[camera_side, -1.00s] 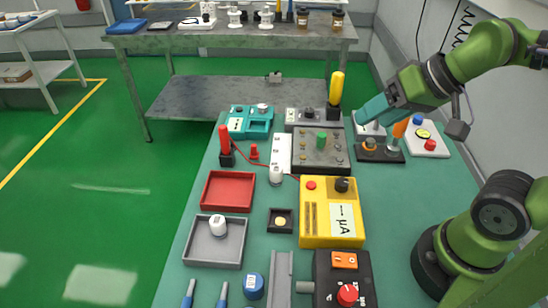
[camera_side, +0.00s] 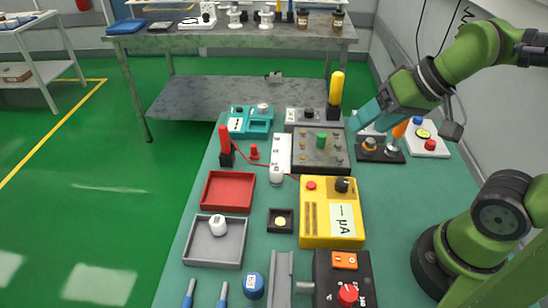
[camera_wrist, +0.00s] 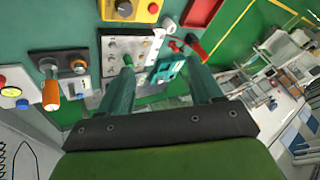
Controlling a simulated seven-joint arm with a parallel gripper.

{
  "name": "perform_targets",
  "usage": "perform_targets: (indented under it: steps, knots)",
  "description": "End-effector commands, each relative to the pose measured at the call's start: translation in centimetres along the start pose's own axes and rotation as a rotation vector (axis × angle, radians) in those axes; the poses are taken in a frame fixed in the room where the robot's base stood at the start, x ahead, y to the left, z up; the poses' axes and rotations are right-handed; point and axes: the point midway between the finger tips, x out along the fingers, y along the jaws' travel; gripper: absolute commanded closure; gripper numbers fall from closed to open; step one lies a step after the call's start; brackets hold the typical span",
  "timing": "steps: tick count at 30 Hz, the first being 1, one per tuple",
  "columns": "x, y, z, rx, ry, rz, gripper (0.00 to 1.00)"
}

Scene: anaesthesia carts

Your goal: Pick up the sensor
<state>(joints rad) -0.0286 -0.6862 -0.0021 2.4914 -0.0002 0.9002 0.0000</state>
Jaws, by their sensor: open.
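No object is clearly marked as the sensor, and I cannot tell which one it is. Candidates include a white cylinder (camera_side: 218,225) in the grey tray (camera_side: 201,255) and a small black square piece with a yellow disc (camera_side: 281,221) on the table. Another white cylinder (camera_side: 276,175) stands near the front end of a white strip. My gripper (camera_side: 364,117) is above the table's back right, over the area of the grey box with a green knob (camera_side: 321,141) and the black block with an orange-handled part (camera_side: 380,152). In the wrist view my gripper (camera_wrist: 158,76) shows two teal fingers spread apart with nothing held between them.
A yellow meter (camera_side: 322,238) and a black box with a red knob (camera_side: 348,295) fill the front middle. A red tray (camera_side: 228,190) lies left. A tall yellow-handled piece (camera_side: 336,90) stands near my gripper.

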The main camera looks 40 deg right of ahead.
Motion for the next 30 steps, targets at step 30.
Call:
perform_targets:
  steps: [30]
  knots:
    - [17.0,-7.8,-9.2,0.187,-0.442,0.415,0.35]
